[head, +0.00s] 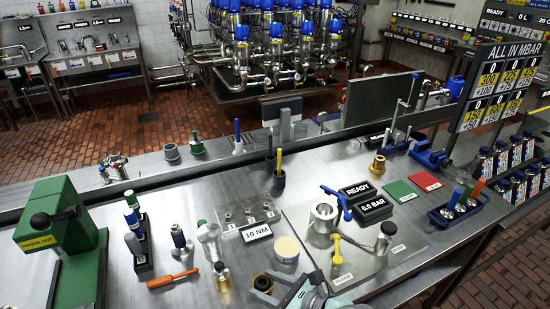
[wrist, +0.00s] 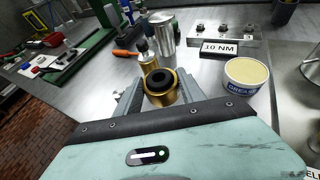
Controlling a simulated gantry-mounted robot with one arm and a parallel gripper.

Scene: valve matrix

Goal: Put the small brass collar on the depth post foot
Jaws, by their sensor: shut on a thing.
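My gripper (head: 277,291) is at the bottom middle of the head view, above the near part of the steel bench. It is shut on a brass collar (head: 263,283) with a black inner ring. In the wrist view the collar (wrist: 160,96) sits upright between the two grey fingers, its dark bore facing up. Another brass piece (head: 376,166), stepped in shape, stands farther back on the bench. I cannot tell for certain which part is the depth post foot; no readable label names it.
A grease tub (head: 287,249) stands just behind my gripper, with a brass-based silver part (head: 222,278) to its left. Right of it is a steel plate (head: 385,272) with a yellow-topped post (head: 336,247) and a silver ring block (head: 323,216). An orange screwdriver (head: 172,278) lies left.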

